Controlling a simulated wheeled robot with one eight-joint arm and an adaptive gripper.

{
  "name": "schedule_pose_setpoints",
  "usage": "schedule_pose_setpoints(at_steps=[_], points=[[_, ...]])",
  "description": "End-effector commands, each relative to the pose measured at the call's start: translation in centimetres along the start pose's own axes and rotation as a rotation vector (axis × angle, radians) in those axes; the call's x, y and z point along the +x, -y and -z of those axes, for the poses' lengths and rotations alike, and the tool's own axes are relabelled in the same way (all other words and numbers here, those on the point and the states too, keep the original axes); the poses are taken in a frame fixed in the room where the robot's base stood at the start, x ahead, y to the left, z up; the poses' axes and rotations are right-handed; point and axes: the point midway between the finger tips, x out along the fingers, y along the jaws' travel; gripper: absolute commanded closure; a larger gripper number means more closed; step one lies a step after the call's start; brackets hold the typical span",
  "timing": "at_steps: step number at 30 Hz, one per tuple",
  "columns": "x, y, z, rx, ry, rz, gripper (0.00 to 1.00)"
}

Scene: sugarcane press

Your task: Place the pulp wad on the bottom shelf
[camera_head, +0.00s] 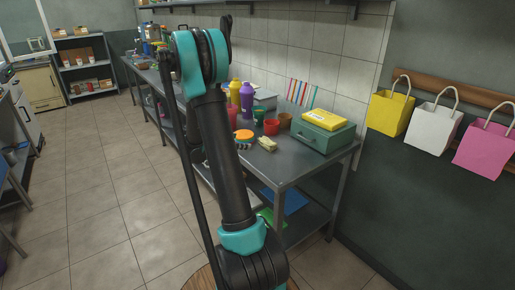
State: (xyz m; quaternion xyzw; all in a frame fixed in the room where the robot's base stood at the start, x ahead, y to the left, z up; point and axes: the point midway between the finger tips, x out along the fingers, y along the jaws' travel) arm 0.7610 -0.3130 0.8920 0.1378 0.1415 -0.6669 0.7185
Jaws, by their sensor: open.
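A small pale yellow-tan lump (268,145) lies near the front edge of the steel table (300,167). It may be the pulp wad, but it is too small to tell. Below the tabletop is a low shelf (305,222) with a blue flat item (288,200) and a green item (270,217) on it. My arm rises through the middle of the view and hides part of the table and shelf. My gripper cannot be made out in this view.
A green box (323,137) with a yellow packet (325,121) stands on the table's right end. Cups and bottles, including a purple bottle (247,98), stand behind the lump. Paper bags hang on the right wall. The tiled floor (110,190) at left is clear.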

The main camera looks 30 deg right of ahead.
Motion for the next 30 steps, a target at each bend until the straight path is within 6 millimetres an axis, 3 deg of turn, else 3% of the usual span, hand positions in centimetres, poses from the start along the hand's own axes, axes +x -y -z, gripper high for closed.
schedule_pose_setpoints(at_steps=[5,18,30], points=[[1.9,0.0,-0.1,-0.011,0.007,0.006,0.09],[10.3,0.0,-0.1,-0.009,0.006,0.005,0.09],[13.2,-0.1,-0.1,-0.009,0.005,0.003,0.09]])
